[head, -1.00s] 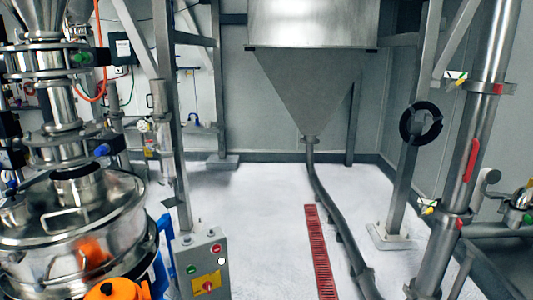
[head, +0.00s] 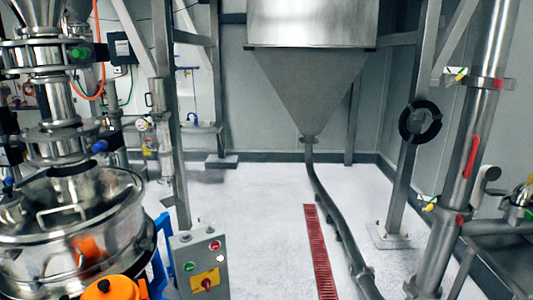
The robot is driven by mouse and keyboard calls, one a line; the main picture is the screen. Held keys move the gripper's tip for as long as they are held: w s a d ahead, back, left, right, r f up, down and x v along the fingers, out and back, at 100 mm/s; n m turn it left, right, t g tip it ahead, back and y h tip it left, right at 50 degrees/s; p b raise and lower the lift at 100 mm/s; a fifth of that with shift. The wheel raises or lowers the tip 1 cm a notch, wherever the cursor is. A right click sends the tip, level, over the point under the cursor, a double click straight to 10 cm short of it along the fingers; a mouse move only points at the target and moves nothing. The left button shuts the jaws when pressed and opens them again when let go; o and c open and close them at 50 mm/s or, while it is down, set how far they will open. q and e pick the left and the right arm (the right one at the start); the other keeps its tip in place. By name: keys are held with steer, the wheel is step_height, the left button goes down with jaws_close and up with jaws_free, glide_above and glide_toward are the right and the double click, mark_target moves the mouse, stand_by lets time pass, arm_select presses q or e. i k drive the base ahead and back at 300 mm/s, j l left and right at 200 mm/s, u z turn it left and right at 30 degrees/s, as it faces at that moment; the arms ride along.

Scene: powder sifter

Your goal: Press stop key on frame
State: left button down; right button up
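A grey control box (head: 184,245) stands at the bottom, left of the middle, beside the steel frame post (head: 180,170). On its face are a red button (head: 214,245) at the upper right, a green button (head: 190,267) at the left and a white button (head: 220,258) at the right. Below them a red knob (head: 206,284) sits on a yellow plate. I cannot read any labels, so which one is marked stop does not show; the red button is unobstructed. Neither of my grippers is in view.
The steel sifter (head: 65,235) fills the lower left, with an orange part (head: 108,289) close to the box's left. A steel hopper (head: 310,90) hangs at the back. A hose (head: 325,200) and red floor grate (head: 319,255) lie right of the box. Pale floor (head: 260,220) between is clear.

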mark_target(214, 245)
steer(key=k+j+u, duration=0.3)
steer(key=j+u, duration=0.3)
steer(key=k+j+u, duration=0.15)
steer(key=j+u, duration=0.2)
